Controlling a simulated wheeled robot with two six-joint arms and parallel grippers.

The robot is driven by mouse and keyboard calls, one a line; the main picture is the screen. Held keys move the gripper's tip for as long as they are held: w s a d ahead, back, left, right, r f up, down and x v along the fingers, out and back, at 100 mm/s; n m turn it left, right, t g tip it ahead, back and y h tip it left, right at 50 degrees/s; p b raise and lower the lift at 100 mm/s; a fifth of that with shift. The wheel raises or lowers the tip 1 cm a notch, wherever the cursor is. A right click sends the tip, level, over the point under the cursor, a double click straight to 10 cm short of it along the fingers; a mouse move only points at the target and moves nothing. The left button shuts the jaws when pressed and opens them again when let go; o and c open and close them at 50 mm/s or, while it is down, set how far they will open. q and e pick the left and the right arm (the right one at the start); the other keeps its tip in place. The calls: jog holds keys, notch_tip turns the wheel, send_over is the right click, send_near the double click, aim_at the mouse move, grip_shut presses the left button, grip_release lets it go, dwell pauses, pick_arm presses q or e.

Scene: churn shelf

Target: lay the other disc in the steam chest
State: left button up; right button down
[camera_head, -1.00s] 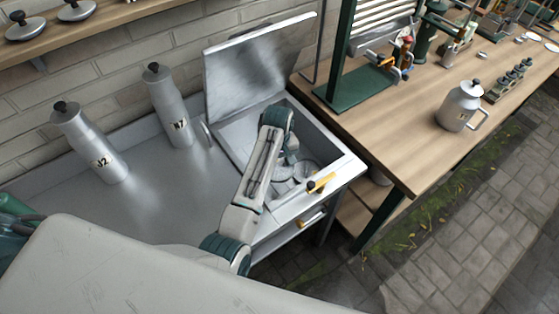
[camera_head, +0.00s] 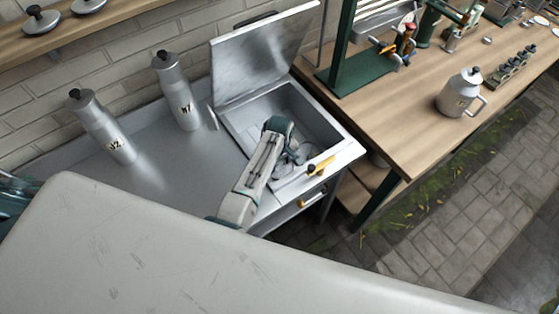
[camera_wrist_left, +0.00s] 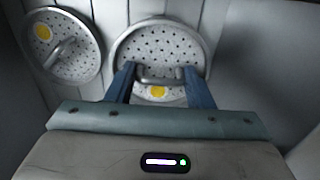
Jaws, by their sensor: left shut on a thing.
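The steam chest (camera_head: 233,122) is an open metal box with its lid (camera_head: 262,55) raised against the wall. My left gripper (camera_head: 292,158) reaches down into its front part. In the left wrist view, my left gripper (camera_wrist_left: 160,82) is shut on the bar handle of a round perforated disc (camera_wrist_left: 160,45) with a yellow spot. A second perforated disc (camera_wrist_left: 62,62), also with a yellow spot and bar handle, lies just left of it on a grooved surface. In the head view my arm mostly hides the discs. My right gripper is not in view.
Two metal canisters, J2 (camera_head: 108,135) and N7 (camera_head: 178,95), stand on the metal counter left of the chest. A yellow handle (camera_head: 321,166) sits at the chest's front rim. A wooden bench (camera_head: 400,125) with a metal jug (camera_head: 460,95) stands to the right.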

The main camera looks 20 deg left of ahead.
pick_arm(q)
jog(key=shift+a+f, duration=0.1)
jog(key=shift+f, duration=0.05)
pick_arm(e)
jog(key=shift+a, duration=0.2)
pick_arm(q)
jog(key=shift+f, duration=0.6)
jog(key=o, duration=1.1)
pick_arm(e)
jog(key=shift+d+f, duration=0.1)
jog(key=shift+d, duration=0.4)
